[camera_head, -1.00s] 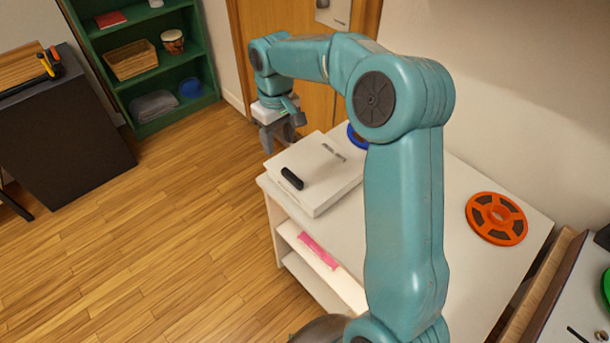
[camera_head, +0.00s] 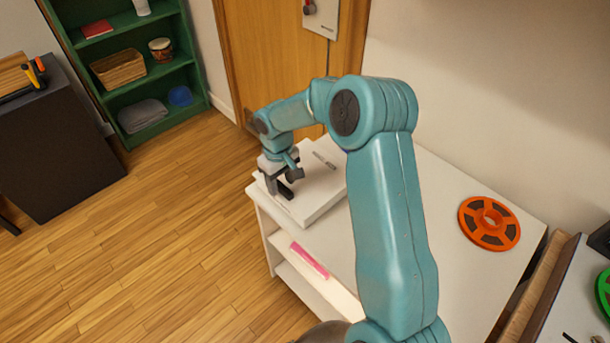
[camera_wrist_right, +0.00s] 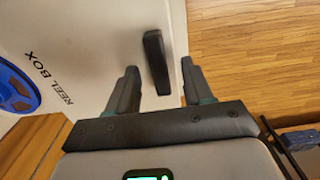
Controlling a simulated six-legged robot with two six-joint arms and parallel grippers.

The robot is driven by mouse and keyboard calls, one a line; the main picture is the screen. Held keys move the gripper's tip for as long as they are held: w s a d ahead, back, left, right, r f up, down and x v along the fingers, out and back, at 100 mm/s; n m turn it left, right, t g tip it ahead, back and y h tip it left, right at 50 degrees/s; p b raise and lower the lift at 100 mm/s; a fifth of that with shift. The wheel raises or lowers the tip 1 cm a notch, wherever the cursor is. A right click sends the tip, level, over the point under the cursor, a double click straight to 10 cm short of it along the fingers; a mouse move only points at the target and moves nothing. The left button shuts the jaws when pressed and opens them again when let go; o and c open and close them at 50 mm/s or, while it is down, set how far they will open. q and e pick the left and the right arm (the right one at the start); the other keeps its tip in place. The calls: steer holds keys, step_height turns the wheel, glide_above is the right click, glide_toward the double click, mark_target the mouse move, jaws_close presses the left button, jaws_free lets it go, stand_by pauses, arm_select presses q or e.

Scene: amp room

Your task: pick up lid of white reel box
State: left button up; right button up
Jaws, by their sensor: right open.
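The white reel box (camera_head: 312,205) lies on the white table near its far left corner, with its lid on top. In the right wrist view the lid (camera_wrist_right: 95,35) carries the printed words "REEL BOX" and a black bar handle (camera_wrist_right: 156,62). My right gripper (camera_head: 287,190) is over the lid's left part in the head view. In the right wrist view my right gripper (camera_wrist_right: 157,80) is open, and the handle shows between its two fingers with space on both sides. I cannot tell the exact height of the fingertips over the handle. My left gripper is not in view.
An orange reel (camera_head: 489,223) lies on the right of the white table (camera_head: 450,180). A blue reel (camera_wrist_right: 17,88) is beside the box. A pink item (camera_head: 309,260) is on the shelf below. Open wooden floor lies to the left.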

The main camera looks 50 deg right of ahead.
steer(key=shift+f, duration=0.6)
jaws_close()
steer(key=shift+r, duration=0.1)
